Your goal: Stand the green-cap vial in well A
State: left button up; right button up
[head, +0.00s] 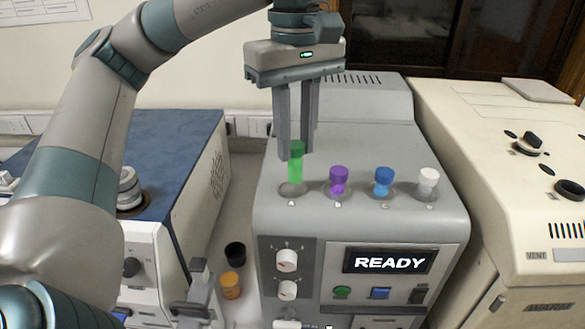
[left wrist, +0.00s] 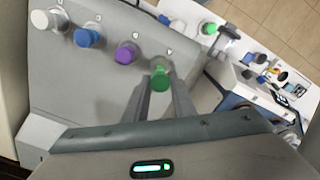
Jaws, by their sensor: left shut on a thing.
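The green-cap vial (head: 295,168) is upright in the head view, held by its cap between the fingers of my left gripper (head: 296,150). Its bottom is right over or just inside well A (head: 292,189), the leftmost well on top of the grey tester; I cannot tell how deep it is. In the left wrist view the green cap (left wrist: 160,81) shows between the two fingertips (left wrist: 162,88). My right gripper is not in view.
Purple (head: 339,178), blue (head: 383,180) and white (head: 428,180) capped vials stand in the wells to the right on the grey tester (head: 350,220). Its screen reads READY.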

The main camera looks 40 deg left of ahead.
aim_at(293, 154)
pick_arm(q)
jog(key=shift+s+a+f, duration=0.1)
jog(key=shift+s+a, duration=0.05)
jog(key=shift+f+b, duration=0.95)
jog(key=shift+f, duration=1.05)
jog(key=shift+f, duration=0.1)
jog(key=shift+f, duration=0.1)
jog(key=o, duration=1.1)
jog(key=shift+c, duration=0.2)
